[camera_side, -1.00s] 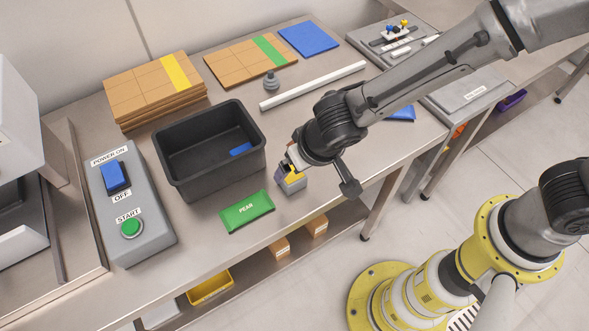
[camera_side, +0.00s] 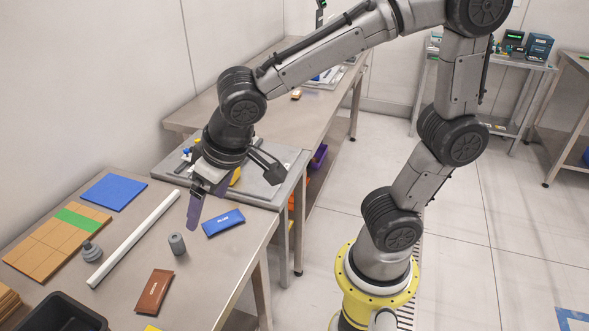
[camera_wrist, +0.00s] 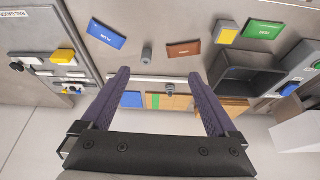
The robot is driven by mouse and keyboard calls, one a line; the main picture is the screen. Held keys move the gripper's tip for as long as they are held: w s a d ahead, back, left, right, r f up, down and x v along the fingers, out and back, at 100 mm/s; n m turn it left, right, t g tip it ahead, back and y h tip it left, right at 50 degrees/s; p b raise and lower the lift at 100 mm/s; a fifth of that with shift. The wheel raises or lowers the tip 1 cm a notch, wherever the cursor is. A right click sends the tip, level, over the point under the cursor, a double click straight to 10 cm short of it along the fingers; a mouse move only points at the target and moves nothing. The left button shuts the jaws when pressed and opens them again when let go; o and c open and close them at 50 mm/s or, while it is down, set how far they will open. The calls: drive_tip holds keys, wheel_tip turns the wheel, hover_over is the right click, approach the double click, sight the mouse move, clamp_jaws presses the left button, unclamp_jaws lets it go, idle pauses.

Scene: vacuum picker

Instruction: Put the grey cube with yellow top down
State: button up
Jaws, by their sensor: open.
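The grey cube with yellow top (camera_wrist: 227,33) sits on the steel table beside the green packet, seen in the wrist view. In the side view only a yellow patch of it (camera_side: 152,328) shows at the bottom edge. My gripper (camera_wrist: 158,73) is open, with its purple fingers apart and nothing between them. In the side view my gripper (camera_side: 205,200) hangs above the table's far end, near the grey cylinder and the blue packet, well away from the cube.
A brown packet (camera_side: 153,292), grey cylinder (camera_side: 177,243), blue packet (camera_side: 223,223) and white bar (camera_side: 133,238) lie on the table. The black bin (camera_side: 60,315) is at lower left; the green packet (camera_wrist: 264,30) shows in the wrist view. Bare steel lies between them.

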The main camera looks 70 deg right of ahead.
drive_tip(key=s+d+r+t, duration=0.1)
drive_tip(key=s+d+r, duration=0.2)
drive_tip(key=s+d, duration=0.7)
drive_tip(key=s, duration=0.3)
drive_tip(key=shift+s+d+n, duration=0.15)
drive_tip(key=shift+d+n, duration=0.15)
idle(0.3)
